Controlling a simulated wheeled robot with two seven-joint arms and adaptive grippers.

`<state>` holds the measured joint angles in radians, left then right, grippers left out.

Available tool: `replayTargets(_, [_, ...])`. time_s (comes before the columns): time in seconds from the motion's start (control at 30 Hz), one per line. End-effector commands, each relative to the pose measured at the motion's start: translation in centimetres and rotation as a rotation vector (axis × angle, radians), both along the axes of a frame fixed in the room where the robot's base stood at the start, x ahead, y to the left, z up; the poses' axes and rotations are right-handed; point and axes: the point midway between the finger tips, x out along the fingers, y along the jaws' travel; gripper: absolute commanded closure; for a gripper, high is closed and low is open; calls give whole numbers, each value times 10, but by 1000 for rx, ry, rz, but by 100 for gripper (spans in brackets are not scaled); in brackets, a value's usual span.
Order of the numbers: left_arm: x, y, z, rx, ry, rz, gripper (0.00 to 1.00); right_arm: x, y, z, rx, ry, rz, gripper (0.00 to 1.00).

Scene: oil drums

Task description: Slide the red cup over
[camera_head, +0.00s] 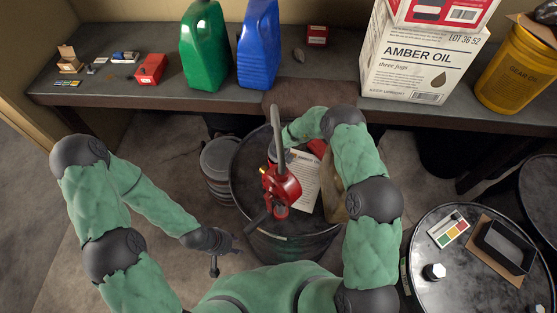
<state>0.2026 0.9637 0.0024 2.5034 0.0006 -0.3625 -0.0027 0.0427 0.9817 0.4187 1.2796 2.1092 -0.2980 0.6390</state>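A red hand pump (281,186) with a dark upright handle stands over the middle drum (245,190). A small red round piece (281,211) shows just below the pump. It may be the red cup, but I cannot tell it surely from the pump. My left gripper (226,256) is low at the left of the drum, apart from it, with its fingers spread and nothing between them. My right arm reaches over the drum from the right. Its hand is near the pump's far side, mostly hidden, and its fingers cannot be made out.
A printed sheet (305,181) lies on the drum. The bench (200,103) behind holds a green jug (205,50), a blue jug (258,48), an amber oil box (416,60) and a yellow bucket (518,70).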

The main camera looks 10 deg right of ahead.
Motion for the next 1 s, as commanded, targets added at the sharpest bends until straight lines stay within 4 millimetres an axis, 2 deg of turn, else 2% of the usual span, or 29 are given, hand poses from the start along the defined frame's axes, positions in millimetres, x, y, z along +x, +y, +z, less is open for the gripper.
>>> replayTargets(0.2, [0, 0, 10, 0, 0, 0, 60, 9, 3, 0, 1, 1, -1, 100])
replayTargets(0.63, [0, 0, 9, 0, 0, 0, 60, 10, 3, -1, 0, 1, -1, 100])
replayTargets(0.83, [0, 0, 3, 0, 0, 0, 60, 5, 1, -1, 0, -1, 0, 100])
replayTargets(1.0, [0, 0, -10, 0, 0, 0, 60, -6, -2, -2, -1, 0, 0, 100])
